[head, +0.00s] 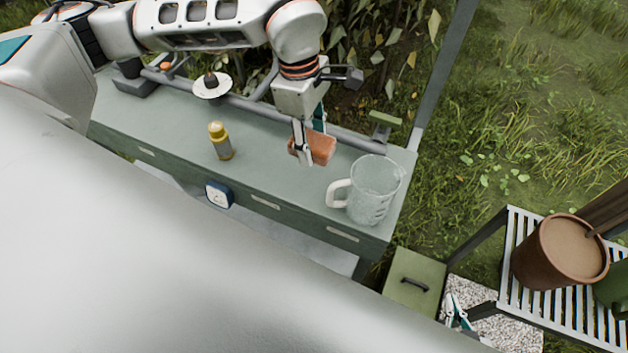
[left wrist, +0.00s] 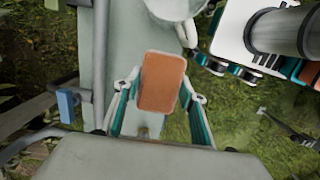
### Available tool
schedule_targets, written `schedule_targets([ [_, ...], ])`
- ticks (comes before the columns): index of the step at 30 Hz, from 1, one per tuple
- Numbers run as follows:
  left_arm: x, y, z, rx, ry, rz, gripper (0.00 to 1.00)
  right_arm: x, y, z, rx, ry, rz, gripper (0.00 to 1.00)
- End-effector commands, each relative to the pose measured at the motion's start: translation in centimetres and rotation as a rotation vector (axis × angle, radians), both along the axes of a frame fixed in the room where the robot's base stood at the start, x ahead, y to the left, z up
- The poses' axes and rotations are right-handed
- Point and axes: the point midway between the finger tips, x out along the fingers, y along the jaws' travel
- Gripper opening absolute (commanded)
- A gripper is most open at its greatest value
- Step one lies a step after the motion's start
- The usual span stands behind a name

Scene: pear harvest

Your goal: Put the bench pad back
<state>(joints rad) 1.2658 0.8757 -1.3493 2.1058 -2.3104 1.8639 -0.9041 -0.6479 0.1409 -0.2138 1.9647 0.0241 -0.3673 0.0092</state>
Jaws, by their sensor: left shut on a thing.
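My left gripper (head: 304,158) is shut on an orange-brown, block-shaped pad (head: 319,148), which I take as the bench pad. It holds the pad above the grey-green bench (head: 275,165), left of the clear jug. In the left wrist view the pad (left wrist: 162,82) shows its broad face between the two fingers of my left gripper (left wrist: 161,105). Whether the pad touches the bench is hard to tell. Part of my right gripper (head: 458,313) shows low in the head view, away from the bench; its jaws are too small to judge.
The clear jug (head: 373,188) stands near the bench's right end. A yellow-capped bottle (head: 221,141) and a white dish (head: 212,87) stand further left. A rail (head: 245,103) runs along the back edge. A green box (head: 413,285) and a brown pot (head: 557,255) stand right.

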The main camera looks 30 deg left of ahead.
Motion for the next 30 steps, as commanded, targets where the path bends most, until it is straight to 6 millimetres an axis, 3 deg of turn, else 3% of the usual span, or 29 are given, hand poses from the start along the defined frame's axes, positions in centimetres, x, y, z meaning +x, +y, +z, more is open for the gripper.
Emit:
schedule_targets([
  [3,-0.2,0.0,-3.1,0.000,0.005,-0.001,0.21,0.0,0.1,-0.1,0.001,0.002,-0.001,0.00],
  [10,-0.1,0.0,-8.2,0.001,0.003,0.000,0.21,-0.1,0.0,-0.3,0.001,0.006,-0.001,0.00],
  [30,0.0,0.0,-14.4,0.000,-0.001,0.000,0.21,-0.1,0.0,-0.4,0.000,0.005,-0.003,0.00],
])
